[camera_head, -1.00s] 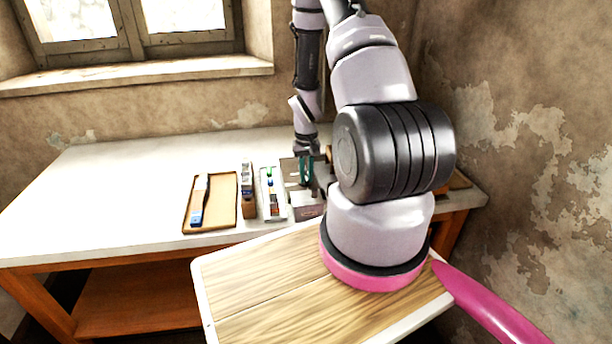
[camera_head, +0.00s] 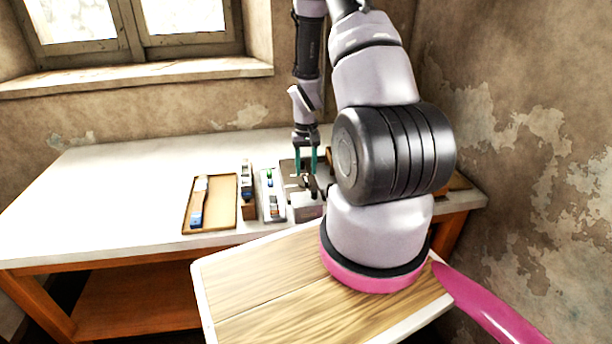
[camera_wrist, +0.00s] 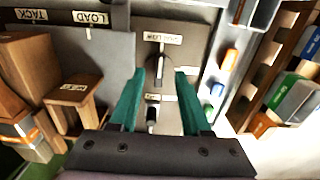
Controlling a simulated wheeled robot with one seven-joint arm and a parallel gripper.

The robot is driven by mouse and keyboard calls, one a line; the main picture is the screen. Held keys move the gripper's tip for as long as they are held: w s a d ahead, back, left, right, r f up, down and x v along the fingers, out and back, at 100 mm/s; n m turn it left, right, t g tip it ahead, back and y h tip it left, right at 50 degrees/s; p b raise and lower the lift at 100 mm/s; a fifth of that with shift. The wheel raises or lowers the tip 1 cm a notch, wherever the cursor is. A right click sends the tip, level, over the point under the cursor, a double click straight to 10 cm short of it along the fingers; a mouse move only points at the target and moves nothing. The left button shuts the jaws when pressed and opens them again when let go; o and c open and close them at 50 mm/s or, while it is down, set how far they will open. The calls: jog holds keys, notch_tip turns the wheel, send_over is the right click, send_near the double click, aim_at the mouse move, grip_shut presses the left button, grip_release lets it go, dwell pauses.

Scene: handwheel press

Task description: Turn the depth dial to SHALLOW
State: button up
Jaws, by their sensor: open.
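My gripper (camera_wrist: 161,76) is open, with two teal fingers apart and nothing clearly held. In the head view my gripper (camera_head: 306,162) points down over the grey press (camera_head: 307,212). In the wrist view a dark dial (camera_wrist: 157,68) lies between and just beyond the fingertips, on a grey plate. A pale label (camera_wrist: 162,38) stands beyond it, and a smaller pale label (camera_wrist: 156,97) lies nearer, between the fingers. Both are too blurred to read surely. A black-tipped part (camera_wrist: 152,118) shows close to the palm. Whether the fingers touch the dial cannot be told.
LOAD (camera_wrist: 90,18) and TACK (camera_wrist: 31,15) labels lie left in the wrist view, near wooden blocks (camera_wrist: 74,92). A tray of coloured pieces (camera_head: 272,203), a wooden holder (camera_head: 247,203) and a brown tray (camera_head: 226,212) stand left of the press. The table's left side is clear.

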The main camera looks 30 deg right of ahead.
aim_at(306, 179)
notch_tip(306, 179, up, 7)
jog(key=shift+r, duration=0.15)
dwell(0.5)
